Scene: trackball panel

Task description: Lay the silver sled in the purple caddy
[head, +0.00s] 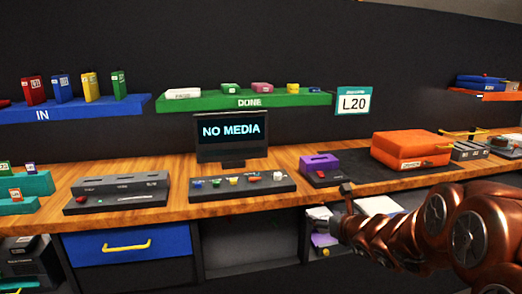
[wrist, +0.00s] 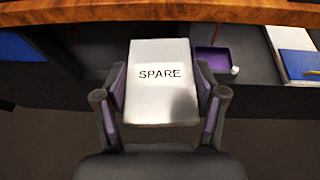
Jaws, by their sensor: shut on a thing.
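A flat silver slab marked SPARE, the silver sled (wrist: 160,105), fills the middle of the wrist view. My gripper (wrist: 160,94) is shut on it, with one finger against each side edge. The slab points away from the gripper, toward the front of the bench. A shallow purple open tray, which looks like the purple caddy (wrist: 211,68), lies beyond and to the right of the slab in the wrist view, below the counter edge. It looks empty and is apart from the slab. In the head view my arm hides part of this area.
The wooden counter edge (wrist: 160,12) crosses the top of the wrist view. A blue item on a white one (wrist: 299,62) lies right of the tray. On the counter stand a purple block (head: 320,162), an orange case (head: 410,148) and a NO MEDIA screen (head: 231,136).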

